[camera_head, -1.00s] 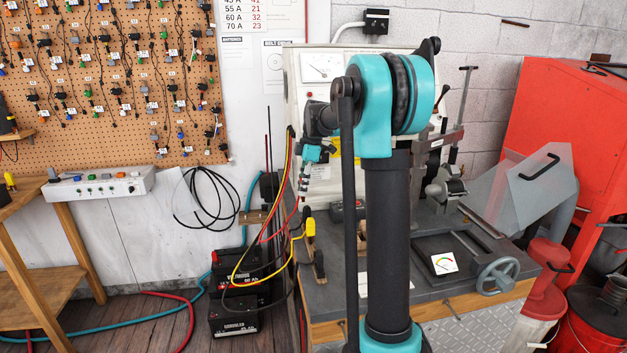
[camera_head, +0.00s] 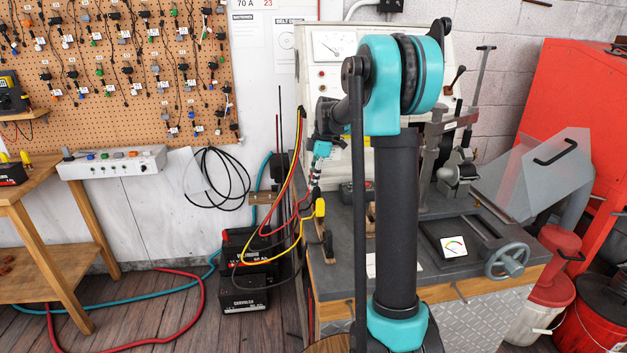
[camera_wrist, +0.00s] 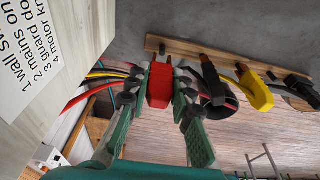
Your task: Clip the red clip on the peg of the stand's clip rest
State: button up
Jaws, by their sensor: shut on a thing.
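A red clip (camera_wrist: 160,85) sits between the fingertips of my gripper (camera_wrist: 159,94) in the wrist view. The gripper is shut on it, its green-padded fingers on either side. The stand's wooden clip rest (camera_wrist: 228,66) runs beyond it to the right, with short dark pegs. One dark peg (camera_wrist: 162,48) stands near the rest's left end, just beyond the red clip; I cannot tell whether they touch. A yellow clip (camera_wrist: 256,92) is at the rest farther right.
Red, yellow and black cables (camera_head: 296,150) hang close beside my gripper. A dark clip-like piece (camera_wrist: 212,82) lies between the red and yellow clips. The white panel (camera_wrist: 50,50) is close on the left. Batteries (camera_head: 243,292) stand on the floor below.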

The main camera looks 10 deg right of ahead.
jog(key=shift+f, duration=1.1)
jog(key=o, duration=0.9)
jog(key=shift+r, duration=4.25)
